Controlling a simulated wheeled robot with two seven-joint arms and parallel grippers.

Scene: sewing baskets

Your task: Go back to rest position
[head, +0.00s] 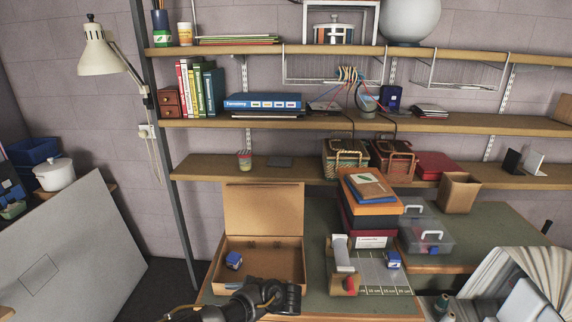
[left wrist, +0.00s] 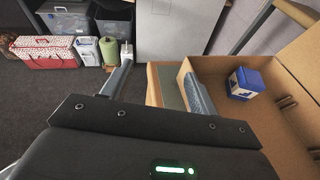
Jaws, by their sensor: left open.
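My left gripper (head: 281,297) is at the bottom of the head view, low in front of an open cardboard box (head: 262,205). In the left wrist view its two fingers stand well apart, with nothing between them. A small blue and white box (head: 234,261) sits inside the cardboard box at its left; it also shows in the left wrist view (left wrist: 244,83), to the right of the fingers and apart from them. My right gripper is not in view.
The box stands on a green-topped worktable (head: 316,290). To its right are a paper trimmer (head: 375,275) with another small blue box (head: 393,260), stacked boxes (head: 366,215) and a clear toolbox (head: 424,236). Loaded wooden shelves (head: 290,168) run behind. A large grey board (head: 75,250) leans at left.

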